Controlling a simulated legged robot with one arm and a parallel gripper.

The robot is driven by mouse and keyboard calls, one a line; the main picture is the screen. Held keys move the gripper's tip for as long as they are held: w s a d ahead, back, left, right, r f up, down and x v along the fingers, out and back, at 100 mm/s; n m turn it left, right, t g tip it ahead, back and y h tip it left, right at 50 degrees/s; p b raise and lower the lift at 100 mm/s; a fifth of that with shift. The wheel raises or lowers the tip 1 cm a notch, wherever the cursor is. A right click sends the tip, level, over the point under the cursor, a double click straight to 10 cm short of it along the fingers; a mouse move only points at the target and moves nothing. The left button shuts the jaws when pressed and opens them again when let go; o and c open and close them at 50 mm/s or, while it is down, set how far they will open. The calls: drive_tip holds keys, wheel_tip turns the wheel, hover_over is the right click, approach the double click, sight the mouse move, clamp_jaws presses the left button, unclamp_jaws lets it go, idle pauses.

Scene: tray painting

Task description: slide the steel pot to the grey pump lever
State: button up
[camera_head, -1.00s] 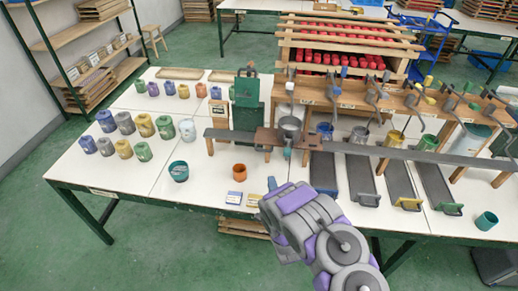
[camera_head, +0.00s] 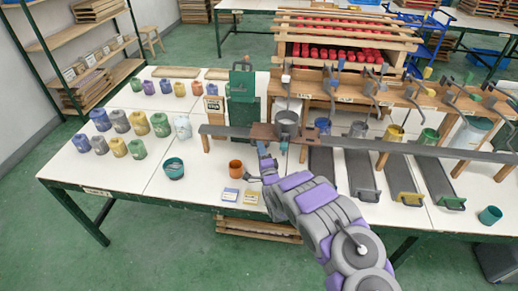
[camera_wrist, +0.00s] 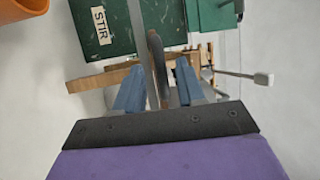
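The steel pot (camera_head: 287,118) stands upright on a brown pad on the long dark rail (camera_head: 225,131). A grey-teal piece shows just below its front. A pump lever with a pale grey tip (camera_head: 286,78) stands above and behind the pot; its tip also seems to show in the wrist view (camera_wrist: 263,79). My gripper (camera_head: 264,153) is in front of the rail, a little left of and below the pot. In the wrist view my blue fingers (camera_wrist: 158,88) are apart, with a thin dark rounded piece between them. I cannot tell whether they touch it.
A green box (camera_head: 242,102) stands behind the rail on the left. An orange cup (camera_head: 235,168) and a teal cup (camera_head: 174,168) stand in front. Several paint pots are at the left. Dark chutes (camera_head: 361,174) lie to the right under the rail. More levers line the wooden rack.

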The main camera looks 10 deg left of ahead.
drive_tip(key=shift+a+x, duration=0.15)
drive_tip(key=shift+x, duration=0.5)
drive_tip(key=shift+a+x, duration=0.15)
drive_tip(key=shift+x, duration=0.55)
drive_tip(key=shift+s+d, duration=0.1)
drive_tip(key=shift+c, duration=0.2)
drive_tip(key=shift+d, duration=0.1)
drive_tip(key=c, duration=0.5)
drive_tip(key=shift+f, duration=0.1)
clamp_jaws()
drive_tip(key=shift+s, duration=0.1)
